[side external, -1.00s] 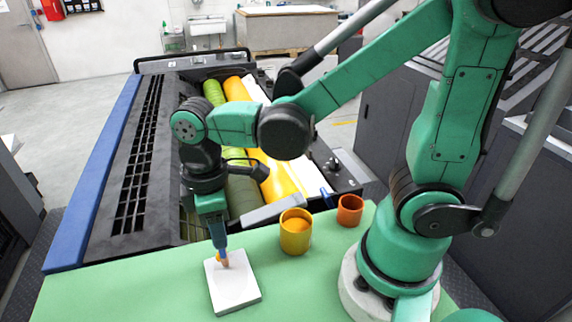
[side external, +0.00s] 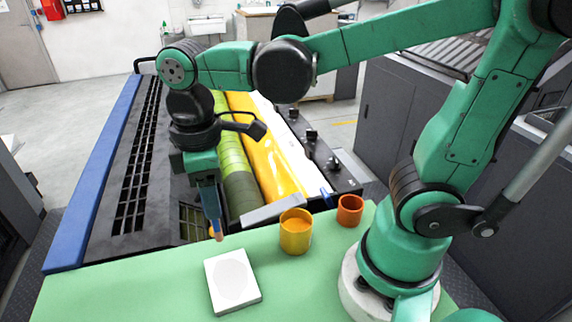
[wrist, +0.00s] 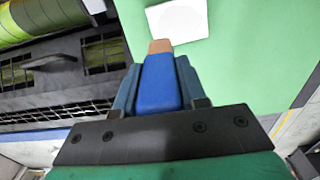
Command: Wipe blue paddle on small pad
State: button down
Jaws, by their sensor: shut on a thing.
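The blue paddle (wrist: 159,83) has a tan tip and is held between the fingers of my gripper (wrist: 158,88) in the wrist view. In the side view my gripper (side external: 211,205) hangs above the far edge of the green table with the paddle pointing down. The small pad (side external: 233,281) is a white square with a faint round mark, lying flat on the table. It also shows in the wrist view (wrist: 199,15), beyond the paddle tip. The paddle is off the pad, above and behind it in the side view.
A yellow cup (side external: 296,232) with orange-yellow contents and an orange cup (side external: 350,210) stand on the green table (side external: 130,275), right of the pad. A press with green rollers (side external: 238,180) and yellow rollers (side external: 268,150) lies behind. A grey bar (side external: 275,211) is at the table's far edge.

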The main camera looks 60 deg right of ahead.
jog(key=shift+s+a+f, duration=1.05)
jog(key=shift+s+f, duration=0.2)
jog(key=shift+s+a+f, duration=1)
jog(key=shift+s+f, duration=0.2)
jog(key=shift+f, duration=0.05)
jog(key=shift+f, duration=0.55)
jog(key=shift+w+d, duration=0.1)
